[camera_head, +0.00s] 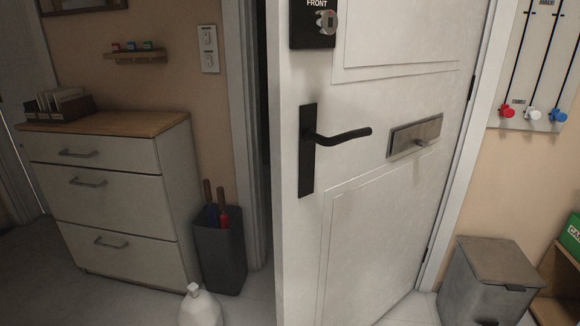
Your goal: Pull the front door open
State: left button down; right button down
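The white front door (385,190) stands ajar, swung toward me, with its hinges at the right and a dark gap at its left edge. A black lever handle (343,136) on a black plate (307,172) sits near the door's left edge. Above it is a black lock box (313,23) marked "FRONT" with a silver knob. A metal mail slot (414,136) is to the right of the lever. Neither of my grippers is in view, and nothing visible touches the door or its lever.
A white chest of drawers (105,190) and a dark umbrella bin (219,250) stand left of the door. A white bottle (200,308) is on the floor near the door's lower left edge. A grey lidded bin (488,282) stands at the right, by the hinge side.

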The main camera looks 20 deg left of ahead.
aim_at(353, 220)
jog(key=i+j, duration=0.15)
jog(key=j, duration=0.15)
jog(key=i+j+z, duration=0.15)
jog(key=j, duration=0.15)
jog(key=i+j, duration=0.15)
jog(key=j, duration=0.15)
jog(key=i+j+z, duration=0.1)
jog(key=j, duration=0.25)
jog(key=i+j, duration=0.15)
jog(key=j, duration=0.15)
jog(key=z, duration=0.05)
